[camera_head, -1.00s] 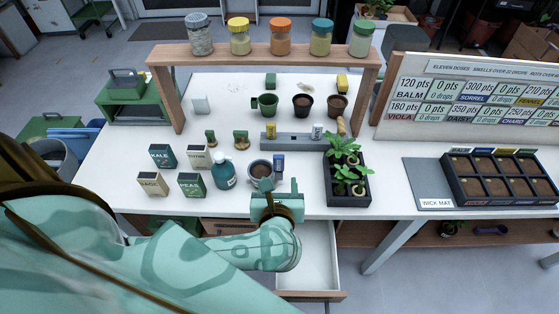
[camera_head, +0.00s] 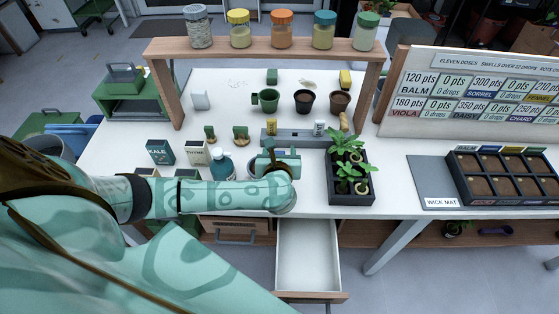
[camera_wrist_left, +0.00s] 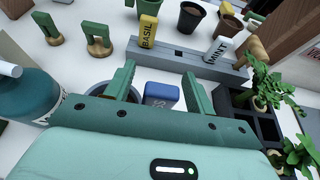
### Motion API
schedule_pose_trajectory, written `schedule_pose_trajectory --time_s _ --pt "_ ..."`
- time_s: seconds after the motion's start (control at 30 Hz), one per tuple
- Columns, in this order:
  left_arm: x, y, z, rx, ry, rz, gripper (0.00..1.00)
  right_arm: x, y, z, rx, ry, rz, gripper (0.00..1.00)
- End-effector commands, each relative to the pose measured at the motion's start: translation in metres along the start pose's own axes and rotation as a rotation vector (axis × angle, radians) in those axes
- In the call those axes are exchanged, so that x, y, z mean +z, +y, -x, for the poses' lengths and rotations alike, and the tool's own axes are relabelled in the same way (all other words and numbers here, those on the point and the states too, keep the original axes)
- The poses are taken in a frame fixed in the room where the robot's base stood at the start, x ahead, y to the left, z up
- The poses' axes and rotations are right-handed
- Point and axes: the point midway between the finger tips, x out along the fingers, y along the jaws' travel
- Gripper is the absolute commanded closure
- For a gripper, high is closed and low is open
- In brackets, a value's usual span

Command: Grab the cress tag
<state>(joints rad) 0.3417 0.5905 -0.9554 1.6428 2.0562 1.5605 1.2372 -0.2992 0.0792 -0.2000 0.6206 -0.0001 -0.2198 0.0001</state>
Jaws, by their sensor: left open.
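A blue tag (camera_wrist_left: 161,95) lies between the spread fingers of my left gripper (camera_wrist_left: 159,72) in the left wrist view. Only the end of its lettering, which looks like "SS", shows; the lower part is hidden behind the gripper body. In the head view, my left gripper (camera_head: 279,150) is over the table just in front of the grey slotted rack (camera_head: 295,138) and hides the blue tag. The jaws are open, and I cannot tell whether either finger touches the tag. My right gripper is not in view.
A yellow BASIL tag (camera_wrist_left: 148,31) and a white MINT tag (camera_wrist_left: 217,50) stand at the rack. A teal bottle (camera_head: 222,164) is close left of the gripper. A black seedling tray (camera_head: 351,191) stands to the right. An open drawer (camera_head: 309,255) juts out in front.

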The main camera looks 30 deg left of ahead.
Motion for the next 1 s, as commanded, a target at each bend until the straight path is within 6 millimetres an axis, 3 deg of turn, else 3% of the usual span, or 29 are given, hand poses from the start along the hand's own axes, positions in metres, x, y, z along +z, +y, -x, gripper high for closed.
schedule_pose_trajectory --time_s 0.1,0.27,0.3,0.6,0.77,0.87,1.0 --pt "0.000 0.000 0.001 0.000 0.000 0.000 0.45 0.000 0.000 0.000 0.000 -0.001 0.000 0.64" --pt "0.001 0.000 0.001 -0.001 -0.001 0.000 0.90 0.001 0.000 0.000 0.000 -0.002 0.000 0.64" --pt "0.001 0.000 0.001 0.000 -0.001 0.000 0.93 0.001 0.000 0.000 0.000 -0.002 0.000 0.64" --pt "0.002 0.000 0.001 -0.001 -0.001 0.000 0.93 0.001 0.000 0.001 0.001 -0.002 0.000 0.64" --pt "0.013 -0.001 0.006 -0.001 -0.002 0.002 0.93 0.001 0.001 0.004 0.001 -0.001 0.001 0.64" --pt "0.028 -0.001 0.013 -0.002 -0.002 0.004 0.93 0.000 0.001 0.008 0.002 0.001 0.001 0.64" --pt "0.046 0.003 0.041 -0.003 0.000 0.003 0.93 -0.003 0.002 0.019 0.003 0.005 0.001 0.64"
